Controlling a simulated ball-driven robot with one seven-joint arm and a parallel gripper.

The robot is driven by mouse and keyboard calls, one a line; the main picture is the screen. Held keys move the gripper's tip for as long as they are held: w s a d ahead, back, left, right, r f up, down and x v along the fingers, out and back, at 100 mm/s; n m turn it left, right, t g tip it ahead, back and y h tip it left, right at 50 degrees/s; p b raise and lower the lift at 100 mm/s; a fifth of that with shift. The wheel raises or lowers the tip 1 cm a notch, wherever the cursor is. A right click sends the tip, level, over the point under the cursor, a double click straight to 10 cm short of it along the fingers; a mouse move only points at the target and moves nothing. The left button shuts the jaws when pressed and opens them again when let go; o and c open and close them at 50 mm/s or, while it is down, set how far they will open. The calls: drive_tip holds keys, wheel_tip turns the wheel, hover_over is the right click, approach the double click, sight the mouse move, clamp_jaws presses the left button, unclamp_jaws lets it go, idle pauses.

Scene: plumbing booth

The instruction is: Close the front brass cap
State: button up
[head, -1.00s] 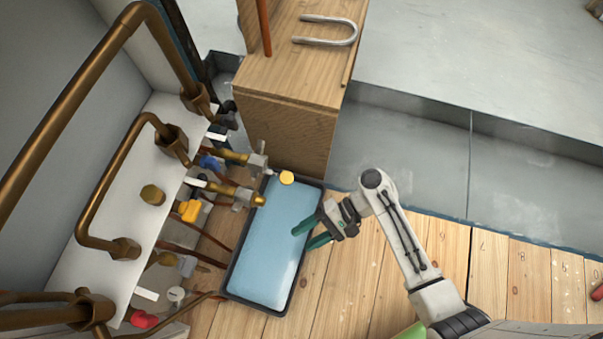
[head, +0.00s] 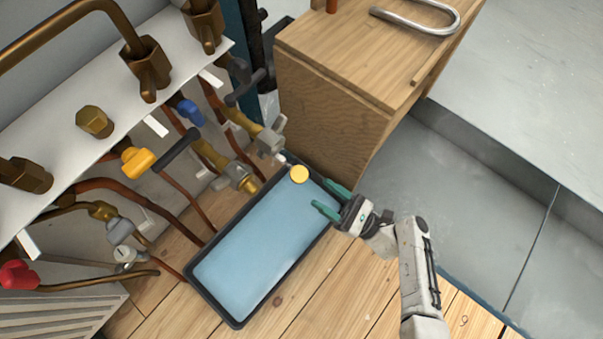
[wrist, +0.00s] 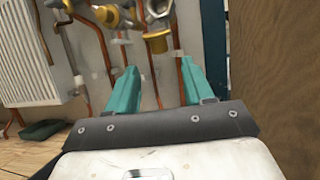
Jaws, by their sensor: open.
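A round yellow brass cap (head: 299,174) shows in the head view over the far right corner of the blue tray, to the right of two brass valve outlets. The nearer outlet (head: 249,186) ends above the tray's left edge. My gripper (head: 322,194) is open and empty, its green fingers pointing left just right of and below the cap in the picture. They look apart from it. In the wrist view, a brass fitting (wrist: 157,42) is ahead, above and between the open fingers. I cannot tell whether it is the cap or an outlet.
The black-rimmed tray (head: 212,303) lies on the plank floor. A wooden cabinet (head: 325,115) stands close behind the gripper area, with a bent metal pipe (head: 425,22) on top. Copper pipes and coloured valve handles crowd the left. Planks at the lower right are clear.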

sight(297, 176)
drive_tip(key=b+x, duration=0.1)
drive_tip(key=x, duration=0.8)
drive_tip(key=shift+a, duration=0.1)
clamp_jaws()
idle(0.4)
